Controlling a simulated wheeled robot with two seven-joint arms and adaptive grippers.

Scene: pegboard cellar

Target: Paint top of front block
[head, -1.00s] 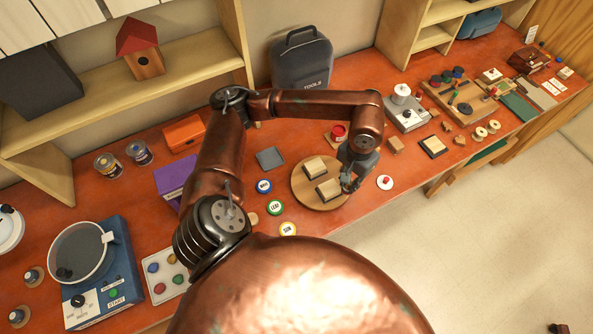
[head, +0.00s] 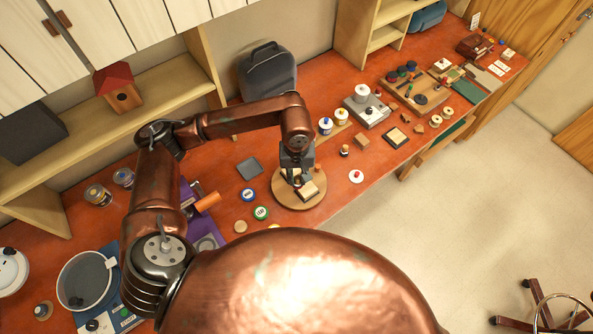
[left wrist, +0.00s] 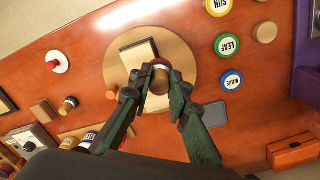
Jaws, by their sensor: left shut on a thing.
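The front block (head: 307,190) is a pale block on a dark base, on a round wooden board (head: 283,197). In the left wrist view its cream top (left wrist: 139,52) shows no paint that I can make out. My left gripper (head: 296,176) is above the board, just behind the front block, and hides the back block. It is shut on a small wooden dabber (left wrist: 158,78) with a red and white end, beside the front block in that view. I cannot tell if it touches anything. My right gripper is not in view.
Lidded discs, one marked LEAF (head: 261,213), lie left of the board. A white disc with a red knob (head: 356,176), another dabber (head: 344,151) and blue (head: 325,126) and yellow (head: 341,117) jars stand to the right. A grey square (head: 249,168) lies behind left.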

